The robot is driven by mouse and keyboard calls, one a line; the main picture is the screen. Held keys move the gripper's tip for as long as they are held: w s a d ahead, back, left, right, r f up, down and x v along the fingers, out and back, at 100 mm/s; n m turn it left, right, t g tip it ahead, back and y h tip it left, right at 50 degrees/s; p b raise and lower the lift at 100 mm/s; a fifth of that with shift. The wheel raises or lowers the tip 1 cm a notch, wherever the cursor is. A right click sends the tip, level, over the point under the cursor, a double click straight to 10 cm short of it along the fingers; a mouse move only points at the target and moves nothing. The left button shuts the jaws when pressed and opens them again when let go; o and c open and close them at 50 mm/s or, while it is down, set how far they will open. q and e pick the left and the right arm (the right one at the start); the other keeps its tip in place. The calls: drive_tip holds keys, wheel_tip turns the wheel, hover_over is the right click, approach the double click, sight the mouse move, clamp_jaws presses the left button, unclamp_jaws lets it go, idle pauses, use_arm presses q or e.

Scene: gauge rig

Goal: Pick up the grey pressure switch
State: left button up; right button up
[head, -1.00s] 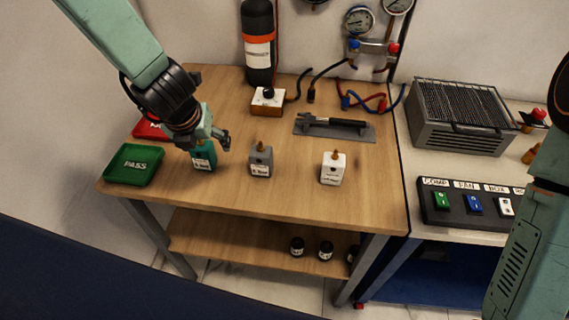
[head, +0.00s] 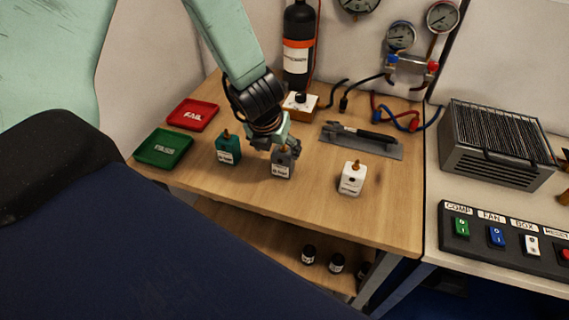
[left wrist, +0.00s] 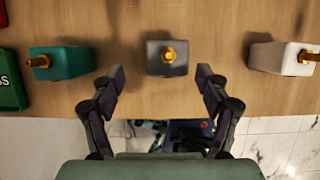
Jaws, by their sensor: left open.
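The grey pressure switch (head: 281,165) stands upright on the wooden table, with a brass fitting on top. In the left wrist view the grey switch (left wrist: 166,60) is centred just beyond the fingertips, in line with the gap between them. My left gripper (head: 287,147) is over the grey switch and partly hides its top. In the left wrist view its two fingers (left wrist: 160,80) are spread apart with nothing between them. My right gripper does not show.
A teal switch (head: 228,150) stands left of the grey one and a white switch (head: 352,179) right. Behind are a wrench on a grey mat (head: 385,152) and an orange-sided box (head: 299,106). Green PASS tray (head: 163,149) and red FAIL tray (head: 193,115) lie at left.

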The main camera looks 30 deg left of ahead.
sight(283, 152)
use_arm(q)
drive_tip(key=w+f, duration=0.1)
drive_tip(key=w+d+f, duration=0.1)
drive_tip(key=f, duration=0.1)
drive_tip(key=shift+w+f+b, duration=0.1)
drive_tip(key=shift+f+b, duration=0.1)
drive_tip(key=shift+b, duration=0.1)
drive_tip(key=shift+w+a+f, duration=0.15)
drive_tip(key=shift+a+f, duration=0.15)
drive_tip(key=shift+a, duration=0.25)
drive_tip(key=shift+d+r, duration=0.2)
drive_tip(key=shift+d, duration=0.25)
drive_tip(key=c, duration=0.5)
drive_tip(key=shift+a+f, duration=0.15)
drive_tip(key=shift+a, duration=0.15)
drive_tip(key=c, duration=0.6)
drive_tip(key=shift+d, duration=0.2)
drive_tip(key=shift+c, duration=1.4)
